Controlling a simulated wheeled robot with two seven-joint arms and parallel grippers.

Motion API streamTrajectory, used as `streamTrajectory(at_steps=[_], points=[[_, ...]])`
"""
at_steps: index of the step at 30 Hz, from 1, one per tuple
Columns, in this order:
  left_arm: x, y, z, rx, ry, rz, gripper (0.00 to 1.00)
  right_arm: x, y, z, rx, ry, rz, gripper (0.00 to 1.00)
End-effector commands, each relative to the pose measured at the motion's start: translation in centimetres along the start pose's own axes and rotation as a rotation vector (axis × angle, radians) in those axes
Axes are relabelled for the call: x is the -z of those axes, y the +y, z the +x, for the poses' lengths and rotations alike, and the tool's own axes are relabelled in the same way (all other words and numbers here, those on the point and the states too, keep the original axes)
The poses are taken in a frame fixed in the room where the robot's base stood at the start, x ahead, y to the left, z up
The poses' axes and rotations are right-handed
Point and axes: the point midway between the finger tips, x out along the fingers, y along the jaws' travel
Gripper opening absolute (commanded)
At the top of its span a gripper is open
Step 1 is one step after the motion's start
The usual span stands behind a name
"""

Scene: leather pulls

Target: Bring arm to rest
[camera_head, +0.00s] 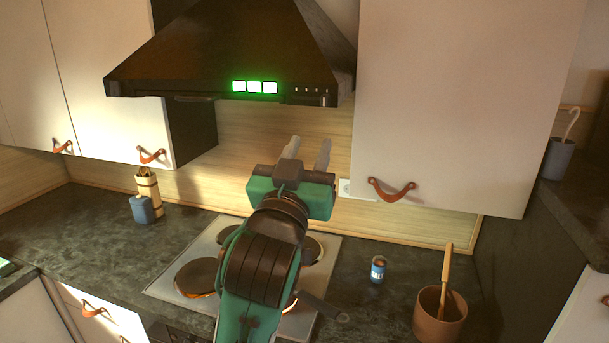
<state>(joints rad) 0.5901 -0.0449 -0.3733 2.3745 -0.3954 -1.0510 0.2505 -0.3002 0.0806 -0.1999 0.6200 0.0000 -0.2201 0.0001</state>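My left arm, green and dark, rises from the bottom centre of the head view over the stove. My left gripper (307,151) is raised in front of the wooden backsplash, below the right part of the range hood. Its two grey fingers point up and stand apart, with nothing visible between them. The gripper's green body hides part of the backsplash, and the arm hides part of the stove. My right gripper is not in view.
The dark range hood (225,55) hangs above, with a white cupboard (455,100) to its right. The stove (200,276) lies below. A small blue can (378,269) and a brown pot (431,320) with a wooden handle stand right. A blue container (142,210) stands left. The left counter is mostly clear.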

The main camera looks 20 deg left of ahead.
Motion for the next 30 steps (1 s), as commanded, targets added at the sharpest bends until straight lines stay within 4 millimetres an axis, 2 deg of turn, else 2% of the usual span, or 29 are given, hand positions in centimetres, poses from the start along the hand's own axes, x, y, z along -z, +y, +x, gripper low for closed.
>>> streamTrajectory(at_steps=[1,6,16,19,20,23,26,30], points=[[-0.2,0.0,-0.8,0.000,0.002,-0.001,0.35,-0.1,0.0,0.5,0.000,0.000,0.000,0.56],[0.0,0.0,-1.9,0.000,0.001,0.000,0.35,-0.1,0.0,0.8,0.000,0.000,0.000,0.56],[0.0,0.0,-2.0,0.000,-0.002,0.001,0.35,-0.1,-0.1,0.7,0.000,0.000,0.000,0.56],[-1.4,-0.2,-2.2,0.002,-0.037,0.003,0.35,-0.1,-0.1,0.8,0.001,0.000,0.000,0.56],[-2.2,-0.3,-2.3,0.002,-0.058,0.004,0.35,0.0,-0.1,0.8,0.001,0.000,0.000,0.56],[-6.2,-1.0,-3.2,0.006,-0.163,0.011,0.35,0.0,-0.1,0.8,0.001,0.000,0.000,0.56],[-11.7,-2.0,-5.1,0.008,-0.309,0.022,0.35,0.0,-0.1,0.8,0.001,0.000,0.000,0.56],[-19.0,-3.3,-9.0,0.006,-0.523,0.036,0.35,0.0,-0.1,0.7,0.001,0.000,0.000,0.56]])
